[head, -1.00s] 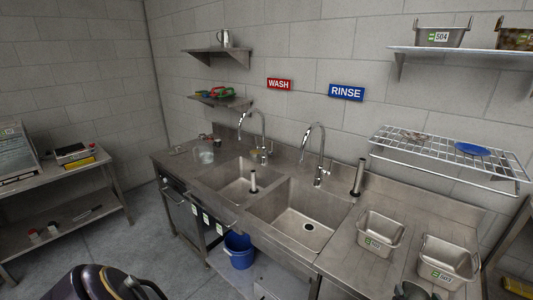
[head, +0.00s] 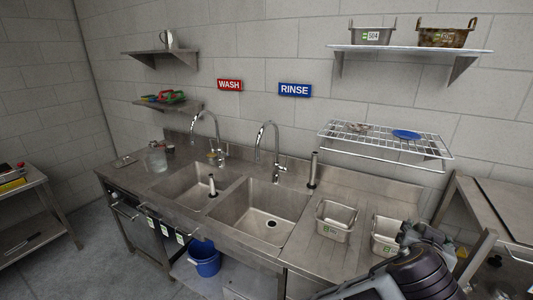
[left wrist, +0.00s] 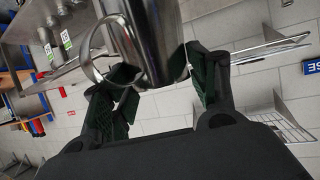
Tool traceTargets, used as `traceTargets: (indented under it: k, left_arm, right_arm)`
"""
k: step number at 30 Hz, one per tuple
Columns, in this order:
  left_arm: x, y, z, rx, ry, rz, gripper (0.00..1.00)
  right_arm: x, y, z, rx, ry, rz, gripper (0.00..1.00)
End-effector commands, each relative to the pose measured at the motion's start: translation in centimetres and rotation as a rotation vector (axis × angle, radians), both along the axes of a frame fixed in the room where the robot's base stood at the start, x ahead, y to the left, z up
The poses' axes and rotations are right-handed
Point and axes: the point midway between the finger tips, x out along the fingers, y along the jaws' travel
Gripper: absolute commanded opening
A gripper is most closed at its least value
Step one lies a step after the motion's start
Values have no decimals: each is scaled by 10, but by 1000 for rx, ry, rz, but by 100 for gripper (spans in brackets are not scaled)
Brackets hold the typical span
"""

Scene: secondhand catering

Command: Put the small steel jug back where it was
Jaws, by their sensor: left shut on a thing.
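The small steel jug (left wrist: 150,35) is in the left wrist view, shiny and cylindrical, with its loop handle to the left. My left gripper (left wrist: 162,82) is shut on it, one dark finger on each side. In the head view a dark arm of mine (head: 425,275) fills the lower right; I cannot make out the held jug there. Another metal jug (head: 167,40) stands on the upper left wall shelf (head: 150,52). My right gripper is not clearly seen.
A double sink (head: 262,212) with tall taps runs along the wall. A clear container (head: 157,160) stands left of it. Steel pans (head: 335,220) stand on the right drainboard. A wire rack (head: 385,143) holds a blue plate (head: 406,134). The upper left shelf has bare room beside its jug.

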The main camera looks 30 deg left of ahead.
Motion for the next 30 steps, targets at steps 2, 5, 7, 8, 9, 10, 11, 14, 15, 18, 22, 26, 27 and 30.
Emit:
traceTargets:
  k: [2,5,7,8,9,10,11,14,15,18,22,26,27,30]
  left_arm:
    - [9,12,5,1,-4,-13,20]
    - [17,27,6,2,-3,-24,20]
    - [21,37,4,2,-2,-25,20]
    - [23,41,4,2,-2,-26,20]
    - [26,48,2,3,-1,-24,20]
    - [27,52,1,2,0,-24,20]
    - [29,56,0,3,-1,-23,20]
    - [34,71,-6,2,0,-17,20]
    - [36,78,-8,3,-1,-13,20]
    - [39,94,-15,3,0,-3,20]
    - [44,117,-28,3,2,16,20]
    - [47,142,-43,2,3,42,20]
    - [48,150,-48,3,3,52,20]
    - [49,169,-62,3,4,75,20]
  right_arm:
    - [0,0,-1,0,0,0,100]
    - [0,0,-2,0,0,0,100]
    - [0,0,-3,0,0,0,100]
    - [0,0,-3,0,0,0,100]
    - [0,0,-4,0,0,0,100]
    - [0,0,-4,0,0,0,100]
    - [0,0,-4,0,0,0,100]
    - [0,0,-5,0,0,0,100]
    - [0,0,-6,0,0,0,100]
    - [0,0,-7,0,1,0,100]
    - [0,0,-8,0,1,0,100]
    - [-1,0,-10,0,1,0,100]
    - [-1,0,-11,0,1,0,100]
    - [-1,0,-12,0,1,0,100]
